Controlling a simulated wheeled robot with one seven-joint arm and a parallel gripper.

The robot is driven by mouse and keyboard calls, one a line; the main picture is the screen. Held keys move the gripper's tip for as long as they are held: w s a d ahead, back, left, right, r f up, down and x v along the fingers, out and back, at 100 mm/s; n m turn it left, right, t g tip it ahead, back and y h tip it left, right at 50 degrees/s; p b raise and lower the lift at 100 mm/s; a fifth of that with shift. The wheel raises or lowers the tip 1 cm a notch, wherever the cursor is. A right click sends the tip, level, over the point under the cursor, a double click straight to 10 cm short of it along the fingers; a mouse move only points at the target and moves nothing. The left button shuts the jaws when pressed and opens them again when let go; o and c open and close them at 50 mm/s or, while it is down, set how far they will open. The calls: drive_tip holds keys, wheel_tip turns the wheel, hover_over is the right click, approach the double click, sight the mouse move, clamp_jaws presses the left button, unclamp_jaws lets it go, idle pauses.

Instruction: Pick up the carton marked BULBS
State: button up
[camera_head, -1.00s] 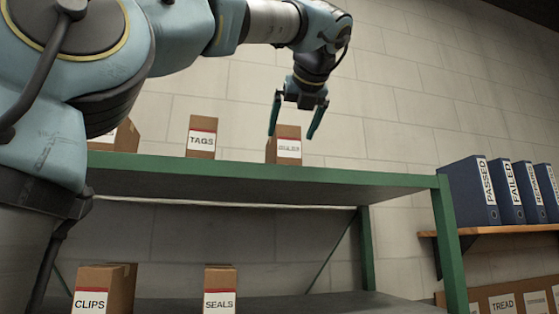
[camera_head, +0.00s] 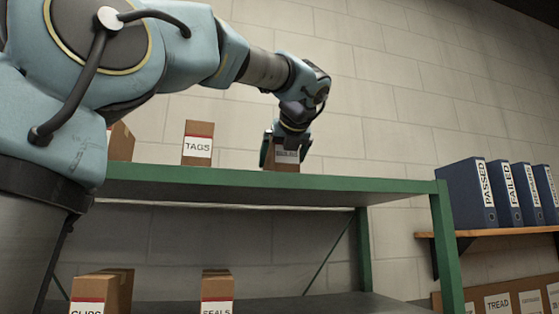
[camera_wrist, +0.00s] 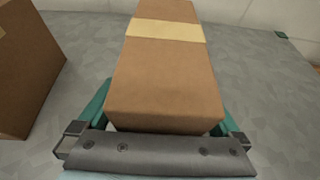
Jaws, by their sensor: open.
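A brown carton (camera_head: 285,167) with a white label stands on the upper green shelf, right of the TAGS carton (camera_head: 197,144). Its label print is too blurred to read surely. My gripper (camera_head: 284,153) is open and down around this carton, one teal finger on each side. In the wrist view the carton (camera_wrist: 165,75) shows its brown top with a pale tape strip, between the fingers. I cannot tell whether the fingers touch its sides. The lower fingertips are hidden behind the carton in the wrist view.
Another carton (camera_head: 120,141) stands at the shelf's left, partly behind my arm. The green shelf (camera_head: 350,185) is bare to the right. CLIPS (camera_head: 100,290) and SEALS (camera_head: 217,290) cartons stand on the lower shelf. Blue binders (camera_head: 468,195) stand on a wooden shelf at right.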

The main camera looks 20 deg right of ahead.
drive_tip(key=shift+c, duration=0.2)
drive_tip(key=c, duration=1.5)
